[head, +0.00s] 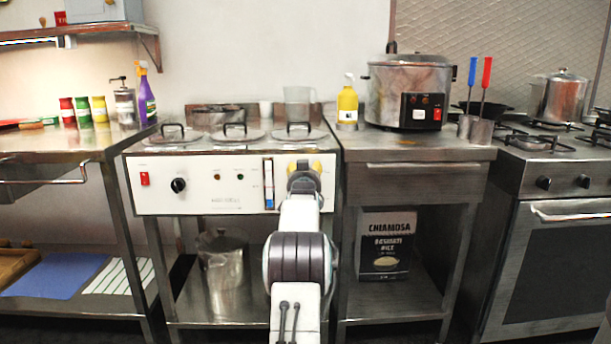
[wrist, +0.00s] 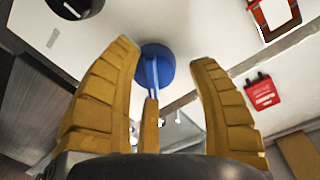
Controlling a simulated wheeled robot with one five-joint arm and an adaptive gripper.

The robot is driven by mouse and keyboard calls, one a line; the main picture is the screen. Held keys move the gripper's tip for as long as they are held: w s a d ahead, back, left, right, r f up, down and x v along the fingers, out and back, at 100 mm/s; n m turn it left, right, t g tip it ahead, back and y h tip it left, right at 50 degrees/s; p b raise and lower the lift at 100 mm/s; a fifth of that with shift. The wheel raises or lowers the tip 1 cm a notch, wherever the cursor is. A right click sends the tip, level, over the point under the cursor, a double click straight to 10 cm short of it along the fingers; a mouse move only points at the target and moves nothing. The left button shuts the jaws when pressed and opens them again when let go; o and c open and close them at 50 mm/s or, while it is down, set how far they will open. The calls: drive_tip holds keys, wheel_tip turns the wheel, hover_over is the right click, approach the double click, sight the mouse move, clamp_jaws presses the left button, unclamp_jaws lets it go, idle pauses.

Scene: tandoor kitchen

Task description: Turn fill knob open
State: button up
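The fill knob, a blue round knob (wrist: 155,66) with a raised bar across it, shows in the wrist view on a white panel. My gripper (wrist: 172,58) is open, with its yellow fingers on the left and right of the knob. Gaps show between the knob and the fingers, wider on the right. In the head view my gripper (head: 304,166) is in front of the right end of the white control panel (head: 220,201) and hides the knob.
The panel also has a black knob (head: 178,185), a red switch (head: 145,179) and a blue-marked level gauge (head: 268,185). Several lidded wells (head: 233,134) are on top. A red tag (wrist: 263,92) shows at the right in the wrist view.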

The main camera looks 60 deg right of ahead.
drive_tip(key=shift+o, duration=0.9)
drive_tip(key=shift+f, duration=0.2)
drive_tip(key=shift+s+a, duration=0.1)
drive_tip(key=shift+s, duration=0.05)
drive_tip(key=v, duration=1.1)
drive_tip(key=shift+a, duration=0.35)
drive_tip(key=shift+s+r, duration=0.1)
drive_tip(key=shift+r, duration=0.05)
